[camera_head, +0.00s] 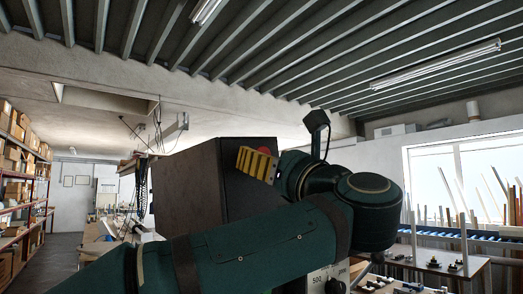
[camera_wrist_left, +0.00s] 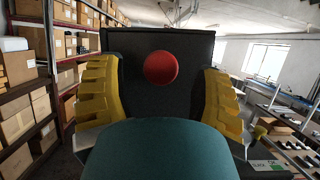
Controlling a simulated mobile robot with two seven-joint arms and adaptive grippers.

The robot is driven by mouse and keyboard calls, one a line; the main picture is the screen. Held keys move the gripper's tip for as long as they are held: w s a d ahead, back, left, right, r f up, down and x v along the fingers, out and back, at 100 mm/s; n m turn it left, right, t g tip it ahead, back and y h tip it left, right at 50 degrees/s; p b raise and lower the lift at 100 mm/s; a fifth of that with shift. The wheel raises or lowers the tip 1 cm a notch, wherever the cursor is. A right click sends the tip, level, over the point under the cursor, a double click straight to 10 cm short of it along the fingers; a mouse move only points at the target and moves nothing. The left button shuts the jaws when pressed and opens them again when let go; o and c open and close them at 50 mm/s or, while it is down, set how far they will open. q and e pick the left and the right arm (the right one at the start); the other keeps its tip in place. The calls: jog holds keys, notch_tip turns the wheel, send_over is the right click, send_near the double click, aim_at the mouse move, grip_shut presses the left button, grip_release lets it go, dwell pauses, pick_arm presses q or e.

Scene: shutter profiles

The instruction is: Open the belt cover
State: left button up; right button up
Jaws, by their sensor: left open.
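A dark, box-shaped cover (camera_head: 200,190), which looks like the belt cover, stands in the middle of the head view. In the left wrist view its dark face (camera_wrist_left: 125,48) fills the upper middle, with a round red knob (camera_wrist_left: 160,67) on it. My left gripper (camera_wrist_left: 158,95) is open, with one yellow ribbed finger on each side of the knob in the picture. I cannot tell whether the fingers touch the knob or the cover. In the head view my left gripper (camera_head: 257,164) is at the cover's upper right. My left arm hides the cover's lower part.
Shelves with cardboard boxes (camera_head: 20,150) line the left wall. A workbench (camera_head: 440,262) with small parts stands at the right, below a window (camera_head: 460,170). A panel marked 500 (camera_head: 322,280) shows below my arm.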

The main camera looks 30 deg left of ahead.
pick_arm(q)
jog(key=shift+x, duration=1)
pick_arm(e)
jog(key=shift+r, duration=0.25)
